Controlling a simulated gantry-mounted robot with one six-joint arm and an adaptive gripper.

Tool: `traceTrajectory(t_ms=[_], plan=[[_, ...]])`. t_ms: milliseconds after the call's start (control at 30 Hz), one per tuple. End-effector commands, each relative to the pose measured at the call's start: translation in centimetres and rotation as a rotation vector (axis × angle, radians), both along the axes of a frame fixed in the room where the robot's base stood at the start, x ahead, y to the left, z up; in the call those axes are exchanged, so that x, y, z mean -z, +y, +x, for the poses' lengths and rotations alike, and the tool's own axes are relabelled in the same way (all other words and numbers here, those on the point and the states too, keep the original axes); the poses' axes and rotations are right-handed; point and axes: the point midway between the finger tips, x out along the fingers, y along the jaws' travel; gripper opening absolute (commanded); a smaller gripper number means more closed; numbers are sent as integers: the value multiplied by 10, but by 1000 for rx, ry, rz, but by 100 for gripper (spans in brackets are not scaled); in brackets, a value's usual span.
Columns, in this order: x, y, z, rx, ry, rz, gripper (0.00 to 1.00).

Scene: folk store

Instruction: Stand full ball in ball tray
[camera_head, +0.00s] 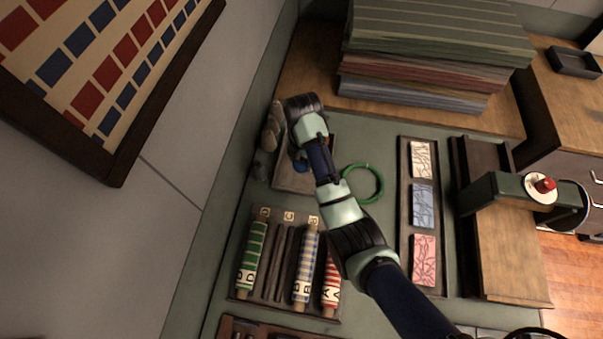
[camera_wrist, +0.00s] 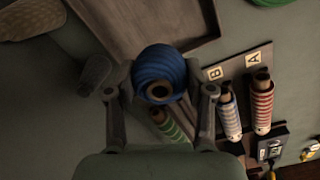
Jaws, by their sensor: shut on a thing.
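The blue ball (camera_wrist: 160,68) of wound yarn sits between the two fingers of my gripper (camera_wrist: 161,92) in the wrist view. A round core opening on the ball faces the camera. My gripper is shut on the ball, with one finger on each side. In the head view, the ball (camera_head: 300,164) shows as a small blue patch beside my arm, in front of the ball tray (camera_head: 292,184). The tray (camera_wrist: 205,40) also shows in the wrist view behind the ball. Its near edge passes behind the ball. I cannot tell whether the ball touches the tray.
Grey rounded pieces (camera_head: 270,138) lie left of the tray. A green ring (camera_head: 378,184) lies to its right. A rack (camera_head: 284,300) with labelled wound rolls stands in front. A tray (camera_head: 404,240) of patterned cards is further right. Folded cloth (camera_head: 430,60) is stacked behind.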

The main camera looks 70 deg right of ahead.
Motion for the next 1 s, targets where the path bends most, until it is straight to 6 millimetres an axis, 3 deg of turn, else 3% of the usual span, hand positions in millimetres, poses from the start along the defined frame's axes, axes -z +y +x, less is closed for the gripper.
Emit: traceTrajectory(t_ms=[100, 200, 467, 700, 1000], plan=[[35, 0, 0, 0, 2, 1, 36], [52, 0, 0, 0, 0, 0, 36], [62, 0, 0, 0, -1, 0, 36], [101, 0, 0, 0, 0, 0, 36], [103, 0, 0, 0, -1, -1, 36]])
